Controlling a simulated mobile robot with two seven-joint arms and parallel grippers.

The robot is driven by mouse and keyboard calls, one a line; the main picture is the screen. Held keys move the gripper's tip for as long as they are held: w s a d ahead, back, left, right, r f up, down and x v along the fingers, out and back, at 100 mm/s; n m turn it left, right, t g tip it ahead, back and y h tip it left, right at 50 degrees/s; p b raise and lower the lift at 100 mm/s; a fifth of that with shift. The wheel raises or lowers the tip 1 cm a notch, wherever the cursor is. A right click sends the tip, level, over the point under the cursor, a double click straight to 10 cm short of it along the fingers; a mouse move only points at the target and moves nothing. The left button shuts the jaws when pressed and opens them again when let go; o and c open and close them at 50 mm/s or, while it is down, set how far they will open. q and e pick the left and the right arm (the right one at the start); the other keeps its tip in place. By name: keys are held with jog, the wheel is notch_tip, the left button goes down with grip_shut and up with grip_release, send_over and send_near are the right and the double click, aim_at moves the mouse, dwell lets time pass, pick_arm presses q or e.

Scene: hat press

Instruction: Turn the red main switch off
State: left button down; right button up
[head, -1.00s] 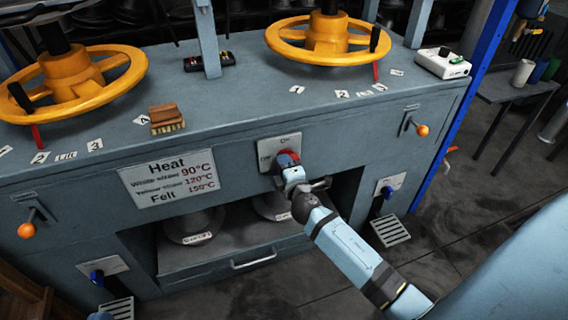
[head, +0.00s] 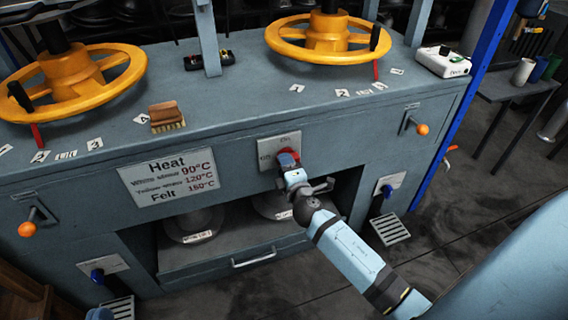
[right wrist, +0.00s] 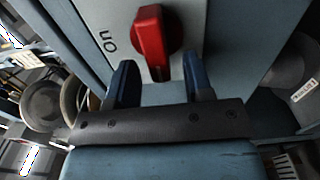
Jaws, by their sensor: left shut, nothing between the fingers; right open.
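The red main switch (head: 290,154) sits on a light grey plate (head: 268,147) on the front of the press, mostly behind my right gripper in the head view. My right gripper (head: 287,161) is open at the switch. In the right wrist view, the red switch handle (right wrist: 151,38) shows between and just beyond the two open dark fingers of the gripper (right wrist: 158,68). I cannot tell whether they touch. I cannot tell the switch's setting. My left gripper is not clearly in view.
A heat sign (head: 168,178) is left of the switch plate. An orange-tipped lever (head: 422,129) is to the right. Below is an open bay with a drawer (head: 235,258). Yellow handwheels (head: 322,38) and a brush (head: 166,117) are on top.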

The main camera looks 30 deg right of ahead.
pick_arm(q)
jog(key=shift+d+r+h+b, duration=0.15)
jog(key=shift+r+h+b, duration=0.15)
jog(key=shift+r, duration=0.2)
pick_arm(e)
jog(key=v, duration=1.2)
jog(key=shift+s, duration=0.25)
pick_arm(q)
jog(key=shift+s+f+t, duration=0.15)
jog(key=shift+f+t, duration=0.05)
jog(key=shift+t, duration=0.1)
pick_arm(e)
jog(key=shift+a, duration=0.1)
